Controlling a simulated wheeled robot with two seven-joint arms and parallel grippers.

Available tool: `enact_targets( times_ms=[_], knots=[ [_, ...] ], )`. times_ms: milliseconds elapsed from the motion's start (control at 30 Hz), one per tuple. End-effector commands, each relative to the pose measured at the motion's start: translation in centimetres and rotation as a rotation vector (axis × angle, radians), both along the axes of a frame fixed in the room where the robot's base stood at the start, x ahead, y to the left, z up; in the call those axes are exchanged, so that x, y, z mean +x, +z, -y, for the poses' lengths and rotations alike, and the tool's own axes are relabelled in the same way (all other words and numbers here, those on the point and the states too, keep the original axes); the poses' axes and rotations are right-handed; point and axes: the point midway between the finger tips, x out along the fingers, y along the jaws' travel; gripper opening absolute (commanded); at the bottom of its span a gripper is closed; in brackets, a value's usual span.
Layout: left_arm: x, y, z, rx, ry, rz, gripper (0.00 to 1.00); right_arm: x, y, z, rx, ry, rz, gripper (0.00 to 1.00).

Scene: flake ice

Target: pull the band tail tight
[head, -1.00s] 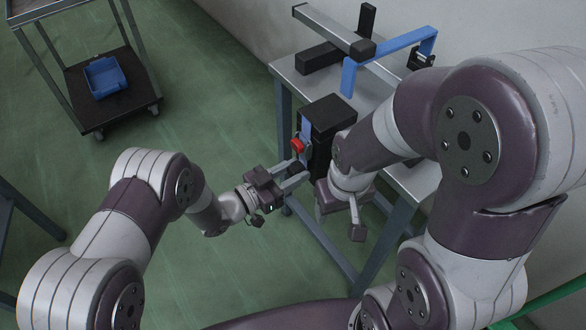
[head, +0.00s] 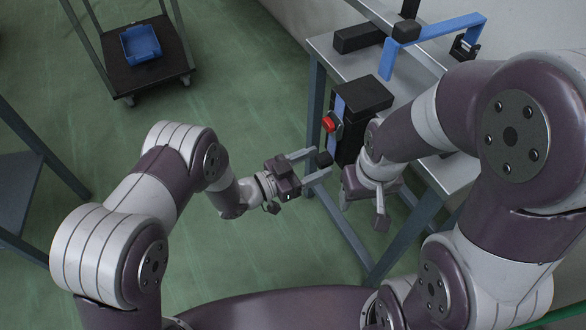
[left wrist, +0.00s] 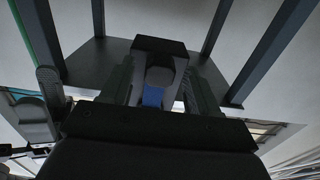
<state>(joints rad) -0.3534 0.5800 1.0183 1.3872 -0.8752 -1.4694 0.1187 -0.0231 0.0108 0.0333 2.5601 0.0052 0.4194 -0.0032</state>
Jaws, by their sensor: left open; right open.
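The black block (head: 362,95) at the table's left edge has a blue band (head: 338,108) down its side and a red part (head: 329,124) beside the band. A small black piece (head: 324,158) hangs below the red part; I cannot tell whether it is the band tail's end. My left gripper (head: 313,166) is open, its fingertips around or just beside this piece. In the left wrist view, a grey rounded piece (left wrist: 160,76) and a blue strip (left wrist: 153,97) show between the fingers, contact unclear. My right gripper (head: 364,208) is open and empty, pointing down beside the block.
The grey table (head: 325,45) bears a blue arched bar (head: 435,29) and black bars (head: 358,37). My right arm hides part of the tabletop. A cart with a blue tray (head: 140,43) stands at the back left.

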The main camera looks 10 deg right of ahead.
Motion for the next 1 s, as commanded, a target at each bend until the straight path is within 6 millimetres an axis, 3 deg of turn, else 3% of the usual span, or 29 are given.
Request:
enact_targets(
  times_ms=[300, 400, 600, 1000],
  knots=[
    [-2.6, 0.3, -7.4, 0.0, 0.006, -0.004, 0.61, 0.0, 2.4, 0.0, 0.0, 0.0, 0.0, 0.6],
    [-3.2, 0.3, -9.1, -0.001, 0.005, -0.003, 0.61, 0.0, 2.7, 0.0, 0.0, 0.0, 0.0, 0.6],
    [-3.8, 0.1, -10.3, -0.001, 0.0, -0.001, 0.61, 0.0, 2.8, 0.0, 0.0, 0.0, 0.0, 0.6],
    [-3.8, 0.0, -10.3, -0.001, 0.0, -0.001, 0.61, 0.0, 2.7, 0.0, 0.0, 0.0, 0.0, 0.6]
  ],
)
